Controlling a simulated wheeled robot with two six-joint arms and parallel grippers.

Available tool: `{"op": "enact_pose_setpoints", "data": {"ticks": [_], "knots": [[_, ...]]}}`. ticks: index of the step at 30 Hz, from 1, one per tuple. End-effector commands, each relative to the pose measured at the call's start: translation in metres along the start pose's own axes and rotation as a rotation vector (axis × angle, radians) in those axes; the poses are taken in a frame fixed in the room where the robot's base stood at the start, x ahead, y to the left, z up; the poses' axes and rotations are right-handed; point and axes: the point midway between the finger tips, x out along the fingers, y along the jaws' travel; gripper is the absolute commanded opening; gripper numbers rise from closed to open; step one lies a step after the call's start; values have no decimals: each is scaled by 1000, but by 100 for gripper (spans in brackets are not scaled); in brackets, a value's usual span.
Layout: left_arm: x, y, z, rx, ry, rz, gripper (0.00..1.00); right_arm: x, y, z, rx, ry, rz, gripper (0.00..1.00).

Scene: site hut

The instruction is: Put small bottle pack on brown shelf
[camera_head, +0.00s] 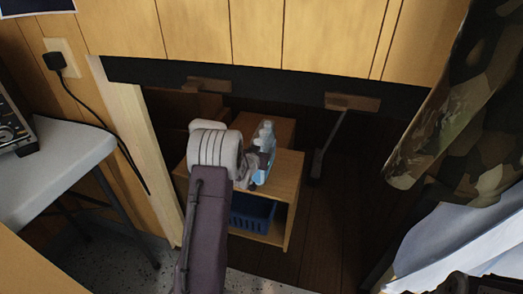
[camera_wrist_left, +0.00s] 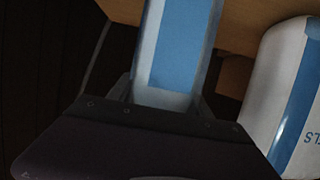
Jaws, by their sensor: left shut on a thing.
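The small bottle pack (camera_head: 265,138), clear with blue and white parts, is in my left gripper (camera_head: 255,164) in the head view. The gripper is shut on it. In the left wrist view a blue and white part of the pack (camera_wrist_left: 180,50) runs up from the dark gripper (camera_wrist_left: 160,105). The brown shelf (camera_head: 289,172) is a small wooden unit with an open lower compartment. The pack appears over its top; I cannot tell whether they touch. My arm hides the shelf's left part. My right gripper is not in view.
A blue basket (camera_head: 252,214) sits in the shelf's lower compartment. A dark beam (camera_head: 270,84) crosses above the shelf. A grey table (camera_head: 60,160) stands left, a camouflage curtain (camera_head: 445,125) hangs right. A white object with a blue band (camera_wrist_left: 280,90) is beside the pack.

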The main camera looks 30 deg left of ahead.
Motion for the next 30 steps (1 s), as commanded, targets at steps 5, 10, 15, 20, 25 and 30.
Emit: {"op": "enact_pose_setpoints", "data": {"ticks": [5, 10, 15, 20, 25, 30], "knots": [[0, 0, -6, 1, 13, 0, 0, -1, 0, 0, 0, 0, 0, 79], [0, 0, 1, 0, -2, 0, 79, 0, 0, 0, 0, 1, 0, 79], [0, 0, 1, 0, -1, 0, 79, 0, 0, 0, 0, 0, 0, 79], [-1, 0, -3, 0, 0, 0, 79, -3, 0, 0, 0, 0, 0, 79], [-27, 0, -6, -1, -2, 0, 79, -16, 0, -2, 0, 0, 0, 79], [-68, 0, -5, -1, -4, -2, 79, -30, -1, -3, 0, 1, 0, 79]]}}
